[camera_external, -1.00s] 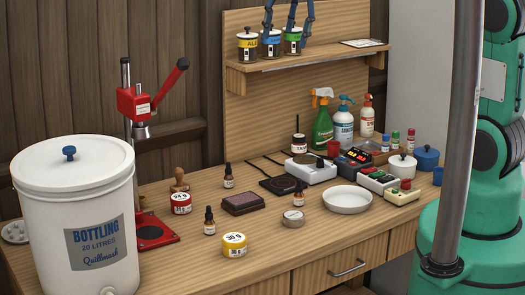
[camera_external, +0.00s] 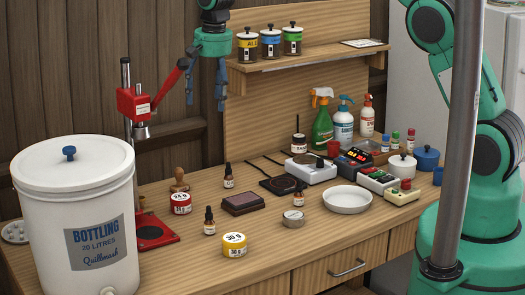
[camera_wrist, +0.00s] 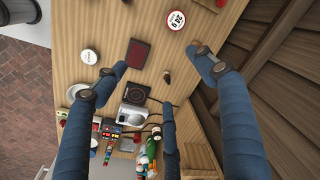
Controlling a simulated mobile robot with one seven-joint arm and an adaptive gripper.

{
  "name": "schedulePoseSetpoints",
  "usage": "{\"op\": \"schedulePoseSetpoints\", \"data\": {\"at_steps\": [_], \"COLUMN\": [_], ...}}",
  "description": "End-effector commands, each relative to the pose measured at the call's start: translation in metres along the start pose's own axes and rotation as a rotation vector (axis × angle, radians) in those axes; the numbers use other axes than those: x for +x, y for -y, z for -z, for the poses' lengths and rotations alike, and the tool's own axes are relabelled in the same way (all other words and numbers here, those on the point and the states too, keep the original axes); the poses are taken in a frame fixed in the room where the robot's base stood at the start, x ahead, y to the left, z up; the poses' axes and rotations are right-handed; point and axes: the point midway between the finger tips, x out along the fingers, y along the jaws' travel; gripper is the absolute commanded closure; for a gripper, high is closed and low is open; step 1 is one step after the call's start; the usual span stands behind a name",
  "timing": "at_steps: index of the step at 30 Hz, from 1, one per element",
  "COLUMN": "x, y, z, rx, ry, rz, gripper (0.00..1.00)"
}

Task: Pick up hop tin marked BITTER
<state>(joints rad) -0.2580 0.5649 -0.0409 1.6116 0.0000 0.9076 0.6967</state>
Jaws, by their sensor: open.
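My gripper (camera_external: 207,92) hangs fingers down and open, left of the wall shelf and above the back of the bench. Its spread blue fingers (camera_wrist: 158,75) hold nothing in the wrist view. A red tin (camera_external: 180,208) with a white weight label stands on the bench below and to the left of it, and shows at the top of the wrist view (camera_wrist: 175,19). A yellow tin (camera_external: 234,251) stands nearer the front edge. A small pale tin (camera_external: 293,222) stands to the right. I cannot read BITTER on any of them.
A red lever press (camera_external: 134,104) stands left of my gripper, behind a large white bottling bucket (camera_external: 52,215). A wooden stamp (camera_external: 180,180) is behind the red tin. Dropper bottles (camera_external: 209,228) and a dark red pad (camera_external: 243,203) are close by. Several jars (camera_external: 270,44) line the shelf.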

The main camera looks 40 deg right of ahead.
Motion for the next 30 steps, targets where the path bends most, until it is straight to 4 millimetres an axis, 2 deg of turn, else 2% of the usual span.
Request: {"op": "schedulePoseSetpoints", "data": {"at_steps": [1,9,12,16,21,30], "x": [0.018,0.098,0.127,0.156,0.178,0.181], "y": [0.009,0.047,0.058,0.07,0.078,0.079], "z": [0.002,0.008,0.008,0.007,0.006,0.005], "rx": [0.006,0.057,0.074,0.093,0.106,0.11], "ry": [0.009,0.043,0.054,0.064,0.071,0.072], "rz": [-0.007,-0.036,-0.047,-0.058,-0.065,-0.067], "gripper": [0.29,0.29,0.29,0.29,0.29,0.29]}}
